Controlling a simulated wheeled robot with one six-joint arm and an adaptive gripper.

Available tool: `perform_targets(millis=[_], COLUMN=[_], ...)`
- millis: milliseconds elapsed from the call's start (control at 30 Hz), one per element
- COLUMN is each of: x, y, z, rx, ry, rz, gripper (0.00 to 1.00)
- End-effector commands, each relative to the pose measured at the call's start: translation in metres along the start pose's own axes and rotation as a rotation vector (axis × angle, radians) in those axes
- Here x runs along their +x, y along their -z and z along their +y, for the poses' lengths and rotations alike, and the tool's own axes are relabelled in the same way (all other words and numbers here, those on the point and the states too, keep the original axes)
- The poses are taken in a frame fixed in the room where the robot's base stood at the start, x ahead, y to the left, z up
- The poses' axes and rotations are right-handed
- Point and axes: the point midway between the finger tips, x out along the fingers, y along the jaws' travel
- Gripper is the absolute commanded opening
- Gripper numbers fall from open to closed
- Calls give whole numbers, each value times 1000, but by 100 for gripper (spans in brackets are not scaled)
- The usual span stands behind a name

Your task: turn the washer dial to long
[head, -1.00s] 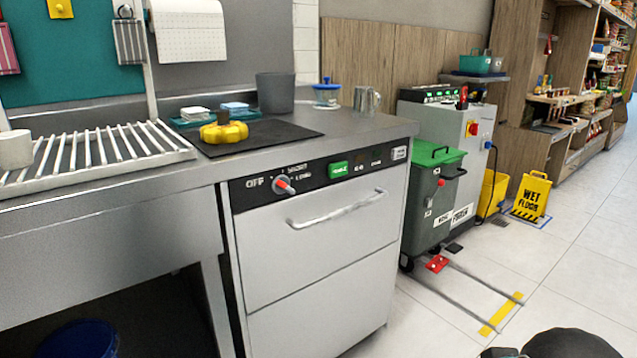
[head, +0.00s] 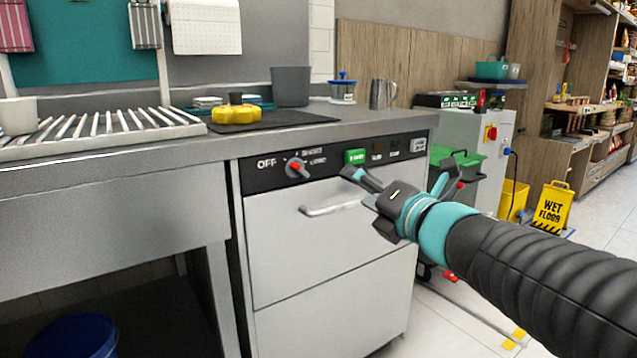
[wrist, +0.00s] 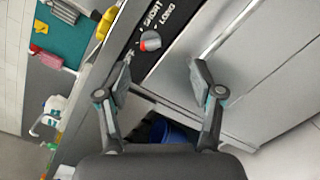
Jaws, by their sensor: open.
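The washer dial (head: 297,167) is a round grey knob with a red pointer on the washer's black control panel (head: 330,162). OFF is printed to its left, SHORT to its upper right and LONG to its right. In the wrist view the dial (wrist: 150,41) lies beyond the fingertips, near the LONG label. My gripper (head: 398,176) is open and empty, right of the dial and in front of the panel. It also shows in the wrist view (wrist: 160,74), apart from the dial.
A bar handle (head: 333,207) sticks out from the washer front below the panel. A green button (head: 355,156) is right of the dial. The counter edge (head: 300,146) overhangs the panel. A blue bin (head: 78,338) stands under the counter at left.

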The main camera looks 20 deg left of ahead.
Motion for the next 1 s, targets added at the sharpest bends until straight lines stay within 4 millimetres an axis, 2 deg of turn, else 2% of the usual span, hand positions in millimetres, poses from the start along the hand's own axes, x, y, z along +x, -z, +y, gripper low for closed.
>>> perform_targets(millis=[100,333,800,1000], x=[9,29,114,138], y=[15,20,26,27], z=[7,11,17,19], rx=[-86,-111,-108,-109], ry=[-53,-70,-68,-68], rz=[55,72,70,68], gripper=[67,67,67,67])
